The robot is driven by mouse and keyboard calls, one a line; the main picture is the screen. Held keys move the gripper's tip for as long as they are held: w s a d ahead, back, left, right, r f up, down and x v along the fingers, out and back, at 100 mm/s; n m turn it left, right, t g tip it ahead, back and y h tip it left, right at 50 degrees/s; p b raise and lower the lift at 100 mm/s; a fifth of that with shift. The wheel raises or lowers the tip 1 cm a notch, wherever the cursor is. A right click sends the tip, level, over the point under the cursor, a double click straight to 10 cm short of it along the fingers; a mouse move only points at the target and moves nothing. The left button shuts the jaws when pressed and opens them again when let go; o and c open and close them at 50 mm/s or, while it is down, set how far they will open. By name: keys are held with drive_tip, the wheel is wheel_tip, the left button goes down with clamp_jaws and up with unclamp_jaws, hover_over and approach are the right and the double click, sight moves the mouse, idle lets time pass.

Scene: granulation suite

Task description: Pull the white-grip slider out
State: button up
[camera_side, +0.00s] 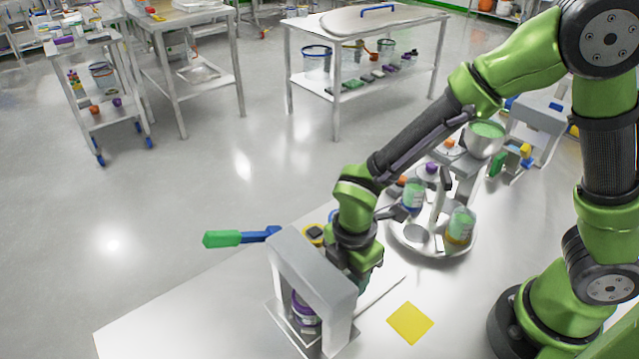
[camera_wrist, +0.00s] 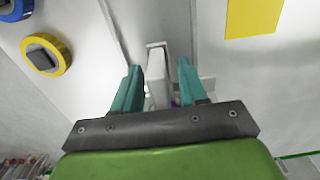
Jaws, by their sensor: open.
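A pale white-grey bar (camera_wrist: 158,88) with a squared end lies between my fingers in the wrist view. It looks like the white grip, but I cannot be sure. My gripper (camera_wrist: 158,68) is open, with one teal finger on each side of the bar. I cannot tell whether either finger touches it. In the side view my gripper (camera_side: 352,262) is low behind a grey arch-shaped frame (camera_side: 312,268), which hides the fingertips and the grip. A purple-topped jar (camera_side: 304,309) stands inside the frame.
A blue lever with a green end (camera_side: 222,239) sticks out left of the frame. A yellow tape roll (camera_side: 314,234) lies behind it. A yellow square (camera_side: 410,323) lies on the table to the right. A round tray (camera_side: 462,243) with jars stands farther back.

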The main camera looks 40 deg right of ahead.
clamp_jaws()
drive_tip(key=shift+d, duration=0.1)
drive_tip(key=d, duration=1.2)
drive_tip(key=shift+d, duration=0.3)
drive_tip(key=shift+c, duration=1)
unclamp_jaws()
drive_tip(key=shift+o, duration=1)
wheel_tip(320, 180, up, 17)
